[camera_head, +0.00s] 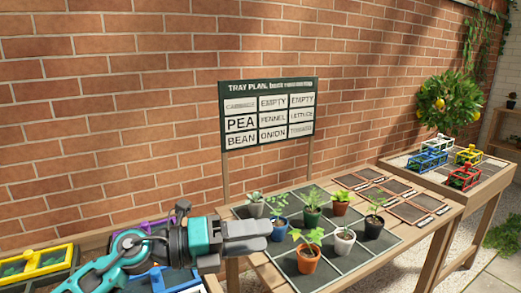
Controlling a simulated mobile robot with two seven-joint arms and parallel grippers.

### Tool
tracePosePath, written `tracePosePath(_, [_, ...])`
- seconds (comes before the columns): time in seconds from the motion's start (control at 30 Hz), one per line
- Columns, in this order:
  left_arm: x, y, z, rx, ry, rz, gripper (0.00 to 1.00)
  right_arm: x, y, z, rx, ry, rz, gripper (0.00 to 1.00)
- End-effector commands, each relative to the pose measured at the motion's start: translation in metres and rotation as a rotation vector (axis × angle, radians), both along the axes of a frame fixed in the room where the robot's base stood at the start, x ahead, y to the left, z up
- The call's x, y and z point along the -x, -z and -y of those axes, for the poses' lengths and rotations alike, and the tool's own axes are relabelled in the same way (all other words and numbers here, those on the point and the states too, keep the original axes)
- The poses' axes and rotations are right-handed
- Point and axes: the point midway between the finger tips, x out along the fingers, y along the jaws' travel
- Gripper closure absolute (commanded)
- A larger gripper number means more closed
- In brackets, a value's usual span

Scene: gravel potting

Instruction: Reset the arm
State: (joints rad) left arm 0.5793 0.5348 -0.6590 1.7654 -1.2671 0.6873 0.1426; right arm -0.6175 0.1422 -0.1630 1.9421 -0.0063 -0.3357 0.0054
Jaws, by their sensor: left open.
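My left arm (130,247), teal and dark grey, comes in from the lower left. Its left gripper (256,235) points right and is open, seen nearly side-on, with nothing visible between its fingers. It appears in front of the left end of a dark gridded mat (278,261) on a wooden table. Several potted plants stand upright on the mat, including a blue pot (278,233) close to the fingertips in the picture and an orange pot (308,260) to the right. I cannot tell the depth gap to the pots. My right gripper is not in view.
A tray plan board (268,115) stands behind the mat against the brick wall. Yellow (45,260), purple and blue frames lie around my arm at lower left. Empty dark trays (407,211) lie at the table's right; a second table holds coloured crates (465,177).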

Motion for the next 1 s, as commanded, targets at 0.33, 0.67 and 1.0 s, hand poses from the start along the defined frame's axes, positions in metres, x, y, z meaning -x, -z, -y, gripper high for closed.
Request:
tracePosePath(0.33, [-0.014,-0.031,-0.068,0.793,-0.56,-0.415,0.48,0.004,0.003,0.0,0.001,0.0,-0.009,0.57])
tracePosePath(0.67, [0.033,0.097,-0.174,1.131,-1.271,-1.068,0.48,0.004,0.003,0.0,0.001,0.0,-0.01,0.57])
tracePosePath(1.0, [0.156,0.198,-0.198,1.039,-1.768,-1.637,0.48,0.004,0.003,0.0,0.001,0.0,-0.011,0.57])
